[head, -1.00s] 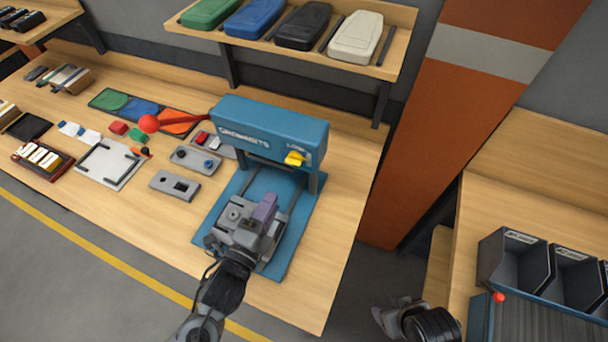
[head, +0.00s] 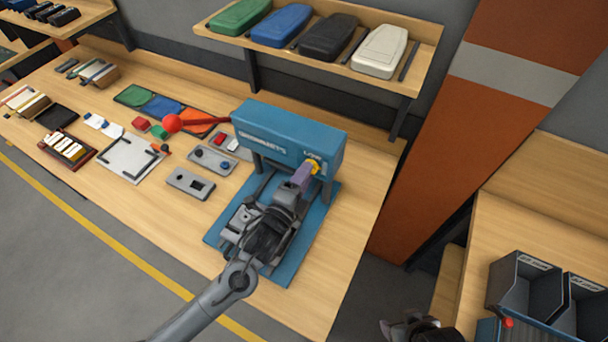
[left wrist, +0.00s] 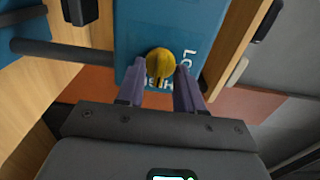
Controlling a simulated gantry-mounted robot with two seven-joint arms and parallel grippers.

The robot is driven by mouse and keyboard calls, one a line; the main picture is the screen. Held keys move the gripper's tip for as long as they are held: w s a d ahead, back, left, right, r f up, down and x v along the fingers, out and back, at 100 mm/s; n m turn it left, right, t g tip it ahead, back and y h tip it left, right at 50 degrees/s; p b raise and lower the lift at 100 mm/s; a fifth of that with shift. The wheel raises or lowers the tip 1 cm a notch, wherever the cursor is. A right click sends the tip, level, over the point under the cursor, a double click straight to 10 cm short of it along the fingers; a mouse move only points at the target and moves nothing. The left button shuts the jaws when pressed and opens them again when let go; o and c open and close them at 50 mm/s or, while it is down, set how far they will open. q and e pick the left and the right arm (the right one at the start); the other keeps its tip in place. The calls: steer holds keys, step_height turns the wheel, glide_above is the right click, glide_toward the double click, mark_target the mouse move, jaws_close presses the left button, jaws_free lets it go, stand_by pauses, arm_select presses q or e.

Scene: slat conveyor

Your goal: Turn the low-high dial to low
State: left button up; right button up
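The yellow dial (head: 312,167) sits on the end face of the blue press head (head: 285,140). The left wrist view shows the dial (left wrist: 160,66) face on, with a ridge across it and partly covered "Lo" and "High" lettering beside it. My left gripper (head: 303,174) is at the dial, its purple fingers one on each side. In the left wrist view the left gripper (left wrist: 160,72) is open around the dial, with narrow gaps; contact is unclear. My right gripper (head: 400,328) is low at the bottom edge, its fingers too unclear to read.
A red-balled lever (head: 173,123) sticks out left of the press. The blue press base (head: 320,220) lies under my left arm. Small parts and trays cover the bench to the left. A shelf (head: 225,40) with coloured covers hangs behind. Dark bins (head: 525,285) stand at right.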

arm_select(q)
jaws_close()
steer(key=shift+n, duration=0.4)
steer(key=n+p, duration=0.7)
steer(key=n, duration=1)
stand_by(0.4)
stand_by(0.5)
jaws_free()
